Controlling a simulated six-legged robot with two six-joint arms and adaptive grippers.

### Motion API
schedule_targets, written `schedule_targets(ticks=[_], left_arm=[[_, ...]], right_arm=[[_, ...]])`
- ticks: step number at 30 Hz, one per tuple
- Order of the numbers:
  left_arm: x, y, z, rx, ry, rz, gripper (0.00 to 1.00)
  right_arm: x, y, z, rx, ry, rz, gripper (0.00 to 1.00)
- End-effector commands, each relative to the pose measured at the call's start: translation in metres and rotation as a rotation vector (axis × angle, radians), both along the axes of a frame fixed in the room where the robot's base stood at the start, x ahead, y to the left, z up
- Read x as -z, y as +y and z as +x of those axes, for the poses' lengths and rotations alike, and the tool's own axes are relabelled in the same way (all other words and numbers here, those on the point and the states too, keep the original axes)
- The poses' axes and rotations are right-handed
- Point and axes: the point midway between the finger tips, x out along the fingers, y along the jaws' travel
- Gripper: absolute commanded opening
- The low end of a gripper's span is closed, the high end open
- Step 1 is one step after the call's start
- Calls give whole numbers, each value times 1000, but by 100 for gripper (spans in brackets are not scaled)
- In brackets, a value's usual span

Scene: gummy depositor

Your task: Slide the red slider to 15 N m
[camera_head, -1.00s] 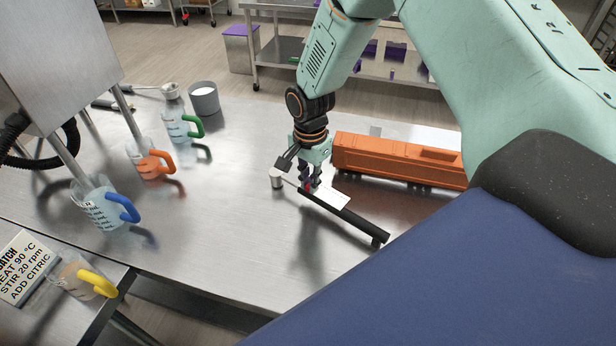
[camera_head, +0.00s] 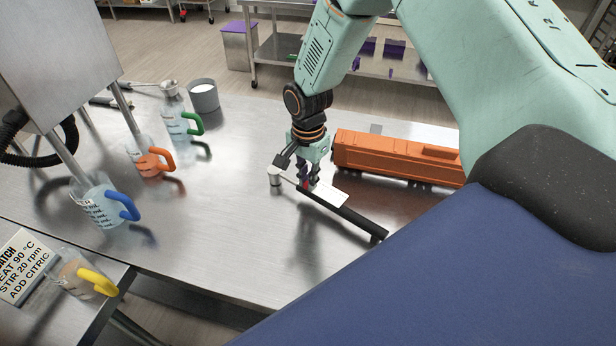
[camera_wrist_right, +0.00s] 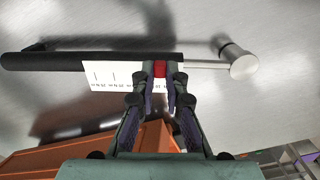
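The red slider (camera_wrist_right: 160,69) sits on the shaft of a wrench-like tool, at the end of its black handle (camera_wrist_right: 50,61) towards the round metal head (camera_wrist_right: 244,65). A white scale card (camera_wrist_right: 105,76) with N m marks lies along the tool; my fingers hide part of its marks, so I cannot tell the slider's reading. My right gripper (camera_wrist_right: 162,82) has its fingertips on both sides of the slider, closed against it. In the head view the right gripper (camera_head: 308,183) is over the card (camera_head: 328,193), near the head end of the tool (camera_head: 350,216). My left gripper is not in view.
A long orange object (camera_head: 395,158) lies just behind the tool. Jugs with green (camera_head: 196,124), orange (camera_head: 157,162) and blue (camera_head: 124,206) handles stand at the left. A grey cup (camera_head: 204,97) stands at the back. The metal table (camera_head: 235,220) is clear left of the tool.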

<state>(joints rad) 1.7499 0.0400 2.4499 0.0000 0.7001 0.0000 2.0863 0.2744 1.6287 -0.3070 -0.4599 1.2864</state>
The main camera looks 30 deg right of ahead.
Motion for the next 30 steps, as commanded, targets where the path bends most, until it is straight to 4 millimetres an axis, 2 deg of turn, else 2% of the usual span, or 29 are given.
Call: schedule_targets(ticks=[1,9,19,23,30], left_arm=[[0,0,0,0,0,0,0],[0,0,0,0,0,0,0],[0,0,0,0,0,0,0],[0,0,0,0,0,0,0],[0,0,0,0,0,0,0]], right_arm=[[0,0,0,0,-1,0,14],[0,0,0,0,0,0,36],[-3,0,0,0,-1,0,36],[-19,0,1,1,-3,1,36],[-69,0,2,0,-4,0,36]])
